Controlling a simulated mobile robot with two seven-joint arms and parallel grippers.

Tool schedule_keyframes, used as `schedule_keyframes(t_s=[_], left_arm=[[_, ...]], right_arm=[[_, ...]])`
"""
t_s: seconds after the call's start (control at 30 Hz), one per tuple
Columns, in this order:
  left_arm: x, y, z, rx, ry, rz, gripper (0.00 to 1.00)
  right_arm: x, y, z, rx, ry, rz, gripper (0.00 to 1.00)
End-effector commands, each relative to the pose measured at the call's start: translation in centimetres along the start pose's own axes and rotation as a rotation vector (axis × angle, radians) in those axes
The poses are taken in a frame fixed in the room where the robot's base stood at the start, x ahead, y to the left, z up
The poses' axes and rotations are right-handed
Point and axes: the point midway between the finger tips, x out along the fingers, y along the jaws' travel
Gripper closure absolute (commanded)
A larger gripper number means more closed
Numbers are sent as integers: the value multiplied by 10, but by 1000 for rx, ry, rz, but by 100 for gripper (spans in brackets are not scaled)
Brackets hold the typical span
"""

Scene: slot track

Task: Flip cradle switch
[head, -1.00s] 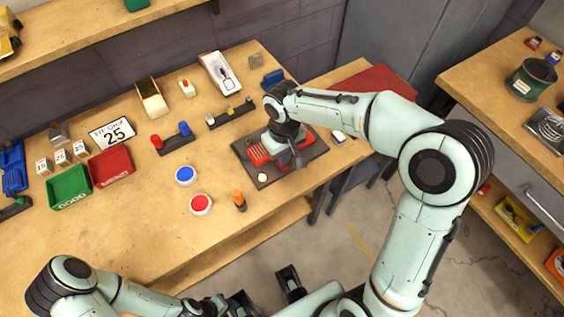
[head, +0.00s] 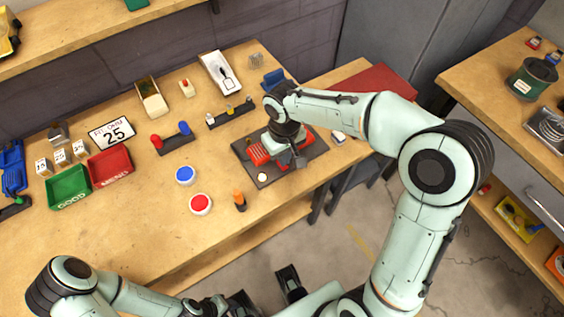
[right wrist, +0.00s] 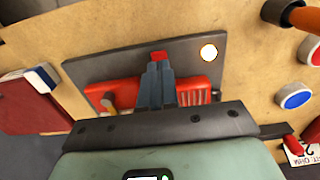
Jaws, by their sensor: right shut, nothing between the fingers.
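A dark base plate (head: 313,150) lies near the bench's right front edge and carries a ribbed red cradle (head: 258,154). In the right wrist view the cradle (right wrist: 197,90) lies across the plate, partly hidden behind my fingers. A small red switch piece (right wrist: 158,56) shows right at my fingertips; I cannot tell whether they touch it. A pale round lamp or button (right wrist: 208,52) is beside it on the plate. My right gripper (right wrist: 158,70) is shut and empty, pointing down over the plate. My left gripper (head: 240,303) is low at the bottom edge, partly cut off.
A blue button (head: 185,175), a red button (head: 200,204) and an orange-handled tool (head: 239,200) stand left of the plate. A stand with red and blue knobs (head: 174,142) is farther left. Green (head: 69,187) and red (head: 111,167) bins are at far left. Bare bench lies between.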

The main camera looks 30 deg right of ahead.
Motion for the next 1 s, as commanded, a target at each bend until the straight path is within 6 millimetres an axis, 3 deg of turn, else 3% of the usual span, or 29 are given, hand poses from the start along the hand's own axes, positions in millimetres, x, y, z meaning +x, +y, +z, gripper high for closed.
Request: schedule_keyframes(t_s=[1.0], left_arm=[[11,-4,0,-1,-4,-1,57]], right_arm=[[16,0,0,-1,-1,0,100]])
